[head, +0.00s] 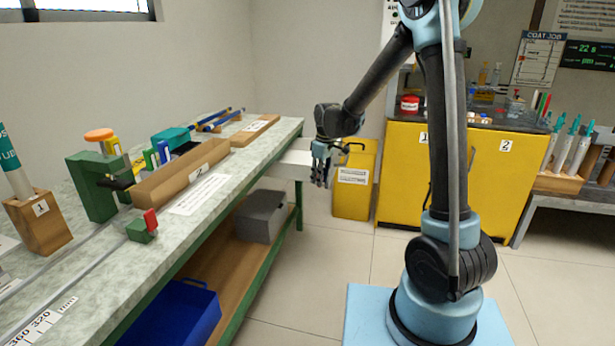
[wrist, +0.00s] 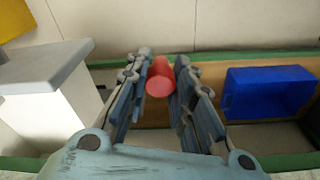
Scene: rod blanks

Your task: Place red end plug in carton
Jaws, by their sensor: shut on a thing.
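My gripper (head: 320,180) hangs fingers-down past the far end of the workbench, in front of the yellow bin. In the wrist view my gripper (wrist: 161,75) is shut on a red end plug (wrist: 160,80), a short red cylinder between the two fingers. The plug cannot be made out in the head view. No container is plainly marked as the carton. A grey box (head: 262,215) sits on the bench's lower shelf, and a blue bin (head: 182,314) is nearer on that shelf. The blue bin also shows right of the fingers in the wrist view (wrist: 268,93).
A white block with a grey top (wrist: 50,80) stands left of the fingers. The workbench (head: 285,130) holds a wooden block, a green fixture and a small red-and-green part. A yellow bin (head: 353,185) and yellow cabinet (head: 450,170) stand behind.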

